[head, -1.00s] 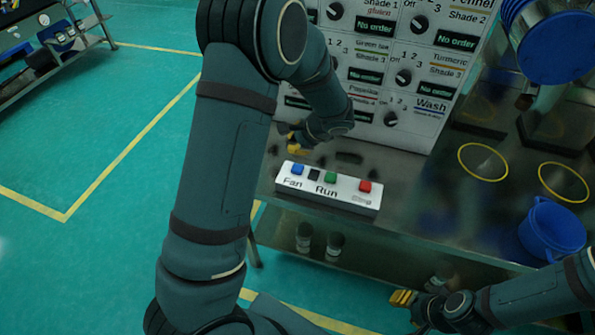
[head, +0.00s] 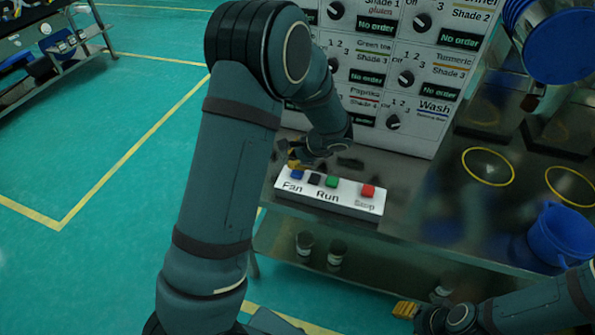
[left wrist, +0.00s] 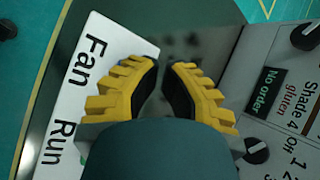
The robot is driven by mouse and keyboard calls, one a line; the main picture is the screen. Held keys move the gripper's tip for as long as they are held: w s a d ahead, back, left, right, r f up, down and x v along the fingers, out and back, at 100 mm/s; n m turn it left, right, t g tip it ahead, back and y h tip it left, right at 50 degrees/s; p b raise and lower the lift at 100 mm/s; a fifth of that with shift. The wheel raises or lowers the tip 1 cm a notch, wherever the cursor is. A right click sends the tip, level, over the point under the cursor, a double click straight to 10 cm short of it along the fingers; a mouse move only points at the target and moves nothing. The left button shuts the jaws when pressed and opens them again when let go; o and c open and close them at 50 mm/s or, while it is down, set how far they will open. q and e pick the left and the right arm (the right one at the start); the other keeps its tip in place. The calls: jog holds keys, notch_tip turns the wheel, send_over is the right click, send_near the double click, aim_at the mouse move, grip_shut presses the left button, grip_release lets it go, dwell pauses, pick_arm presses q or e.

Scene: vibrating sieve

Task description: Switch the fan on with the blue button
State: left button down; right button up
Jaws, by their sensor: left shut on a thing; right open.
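The white button box (head: 325,200) lies on the metal table, with "Fan", "Run" and "Stop" labels. The blue button (head: 297,174) is at its left end, above "Fan". My left gripper (head: 294,163) is at the blue button, pointing down, with yellow fingers nearly together. In the left wrist view, my left gripper (left wrist: 163,63) has its fingertips over the box (left wrist: 68,110) edge next to "Fan". My right gripper (head: 405,310) is open and empty, low at the right.
A green button (head: 332,181) and a red button (head: 368,190) are on the same box. A panel with knobs (head: 400,75) stands behind. A blue bucket (head: 560,235) and yellow rings (head: 488,167) are at the right. Jars stand on the lower shelf.

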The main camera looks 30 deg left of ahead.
pick_arm(q)
jog(key=shift+f, duration=0.15)
dwell(0.8)
jog(key=shift+f+b, duration=0.35)
jog(key=shift+b, duration=0.1)
jog(key=shift+f, duration=0.45)
dwell(0.6)
jog(key=shift+r, duration=0.15)
jog(key=shift+r+p, duration=0.5)
jog(key=shift+r, duration=0.3)
jog(key=shift+r+p, duration=1.75)
jog(key=shift+r, duration=0.75)
